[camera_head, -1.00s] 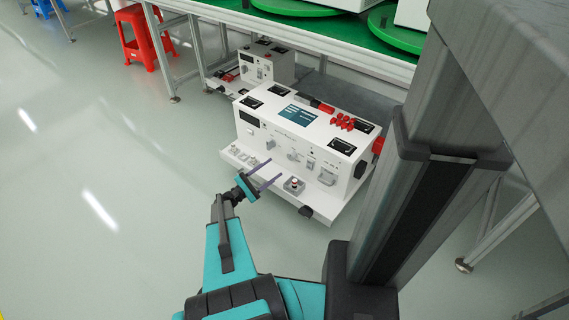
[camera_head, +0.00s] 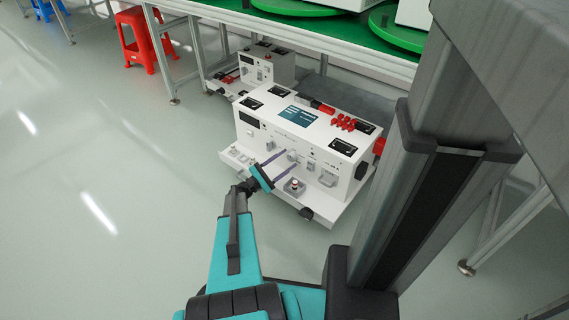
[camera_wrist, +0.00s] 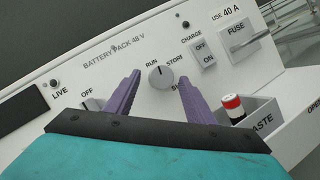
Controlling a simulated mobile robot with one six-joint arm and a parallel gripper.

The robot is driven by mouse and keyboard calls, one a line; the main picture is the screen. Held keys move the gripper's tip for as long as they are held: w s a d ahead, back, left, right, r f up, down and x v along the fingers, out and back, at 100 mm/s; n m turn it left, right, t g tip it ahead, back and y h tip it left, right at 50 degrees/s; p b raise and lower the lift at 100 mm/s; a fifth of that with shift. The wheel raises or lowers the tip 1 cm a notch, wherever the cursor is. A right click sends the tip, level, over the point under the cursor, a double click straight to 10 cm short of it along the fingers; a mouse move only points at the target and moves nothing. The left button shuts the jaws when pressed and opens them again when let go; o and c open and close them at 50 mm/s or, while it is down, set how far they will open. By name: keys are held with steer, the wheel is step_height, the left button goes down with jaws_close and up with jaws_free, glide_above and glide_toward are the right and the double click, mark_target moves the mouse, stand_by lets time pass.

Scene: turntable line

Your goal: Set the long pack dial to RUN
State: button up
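The long white battery pack (camera_head: 318,165) stands on a low white base under the table. In the wrist view its front panel (camera_wrist: 120,62) reads BATTERY PACK 48 V. A round grey dial (camera_wrist: 161,79) sits on it, with RUN above, STORE to the upper right and a third label partly hidden by the right finger. The dial's light mark points up, near RUN; I cannot tell its exact setting. My gripper (camera_wrist: 160,76) is open, its two purple fingers appearing either side of the dial. Contact is not clear. It also shows in the head view (camera_head: 290,158).
Another knob (camera_wrist: 92,103), marked OFF, is partly behind the left finger. A CHARGE switch (camera_wrist: 203,54) and a FUSE holder (camera_wrist: 248,38) are to the right. A smaller white unit (camera_head: 266,66) stands behind the pack.

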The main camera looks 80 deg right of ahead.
steer(key=c, duration=0.9)
steer(key=shift+c, duration=0.2)
steer(key=shift+r+n+p, duration=0.1)
steer(key=shift+n+p, duration=0.3)
steer(key=shift+n+h, duration=0.3)
steer(key=shift+h, duration=0.1)
steer(key=shift+n+t+h+p, duration=0.35)
steer(key=shift+n+p, duration=0.25)
steer(key=shift+n, duration=0.2)
steer(key=o, duration=1)
steer(key=shift+o, duration=0.2)
